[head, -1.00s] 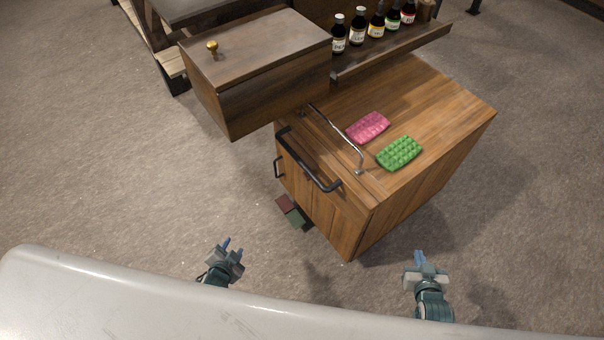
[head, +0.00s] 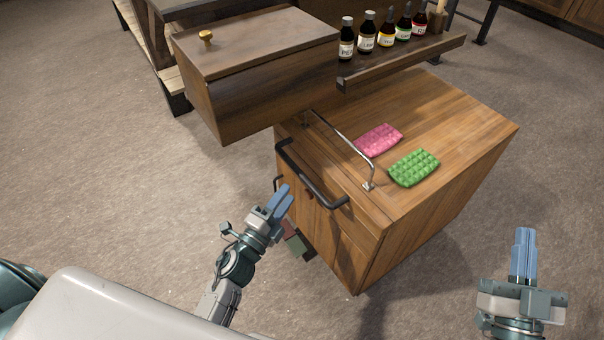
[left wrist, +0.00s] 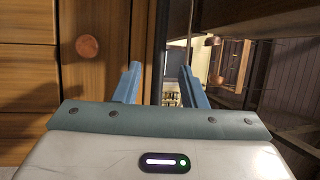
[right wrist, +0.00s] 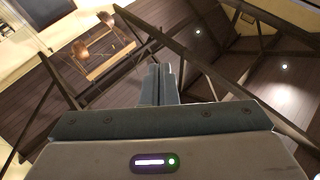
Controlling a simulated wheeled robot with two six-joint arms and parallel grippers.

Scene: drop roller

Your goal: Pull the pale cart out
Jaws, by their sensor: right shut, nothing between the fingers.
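The pale cart (head: 440,215) is a lighter brown wooden box with a thin metal rail (head: 340,147) along its top edge and a black bar handle (head: 312,180) on its front. A pink (head: 379,139) and a green (head: 414,168) moulded block lie on top. My left gripper (head: 283,196) is open and empty, just in front of the cart's front, left of and slightly below the handle. In the left wrist view the open fingers (left wrist: 160,85) face past a wooden front with a round knob (left wrist: 87,47). My right gripper (head: 523,240) is shut and empty, right of the cart.
A dark wooden box with a brass knob (head: 255,88) overhangs the cart's back left. A shelf (head: 405,58) with several small bottles stands behind it. Small red and green blocks (head: 299,242) sit low at the cart's front. Carpet to the right is clear.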

